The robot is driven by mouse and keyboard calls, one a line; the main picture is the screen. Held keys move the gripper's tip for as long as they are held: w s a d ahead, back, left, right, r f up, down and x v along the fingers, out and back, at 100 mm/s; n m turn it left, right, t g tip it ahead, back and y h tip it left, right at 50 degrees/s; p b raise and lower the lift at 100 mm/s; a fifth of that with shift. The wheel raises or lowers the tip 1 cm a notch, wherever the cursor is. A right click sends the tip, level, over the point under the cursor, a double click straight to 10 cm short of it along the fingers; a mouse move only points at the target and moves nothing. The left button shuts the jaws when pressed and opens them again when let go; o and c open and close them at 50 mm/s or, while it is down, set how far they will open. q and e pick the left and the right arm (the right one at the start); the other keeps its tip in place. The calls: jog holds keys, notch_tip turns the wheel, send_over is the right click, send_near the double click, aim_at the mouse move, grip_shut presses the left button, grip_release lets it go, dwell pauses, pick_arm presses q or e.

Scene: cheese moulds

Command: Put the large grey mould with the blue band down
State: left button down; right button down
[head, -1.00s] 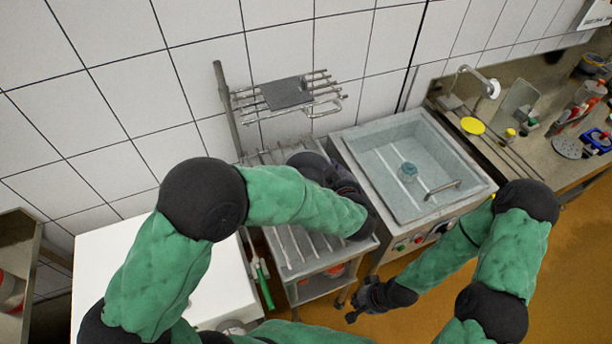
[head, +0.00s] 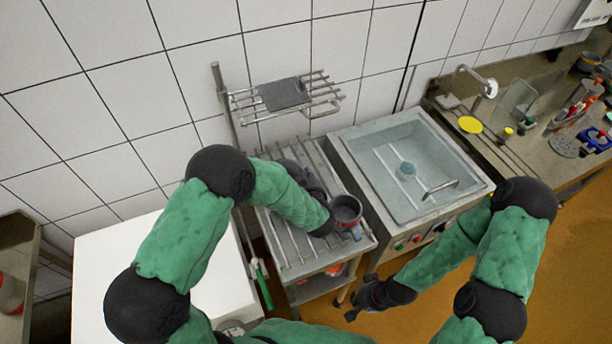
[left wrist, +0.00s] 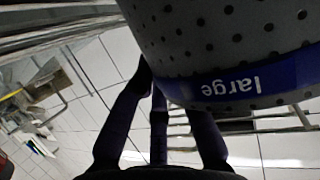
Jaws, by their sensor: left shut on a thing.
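The large grey mould with the blue band fills the top of the left wrist view (left wrist: 215,40). It is dotted with dark holes, and the word "large" on its blue band reads upside down. My left gripper (left wrist: 165,95) is shut on it. In the head view, my left gripper (head: 314,186) is over the slatted drain table (head: 290,240), partly behind my forearm. My right gripper (head: 358,299) is empty, fingers apart, in front of the table.
A wall rack (head: 312,96) is above. A basin (head: 408,165) is to the right, a white worktop (head: 130,265) to the left.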

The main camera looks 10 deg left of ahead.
pick_arm(q)
jog(key=shift+f, duration=0.1)
jog(key=shift+f+b, duration=0.15)
jog(key=shift+b, duration=0.2)
jog(key=c, duration=1.3)
grip_release()
jog(key=shift+o, duration=0.2)
jog(key=shift+s+r+p, duration=0.1)
jog(key=shift+r+p, duration=0.15)
jog(key=shift+p, duration=0.2)
jog(key=v, duration=1.2)
jog(key=shift+f, duration=0.15)
jog(key=shift+d, duration=0.1)
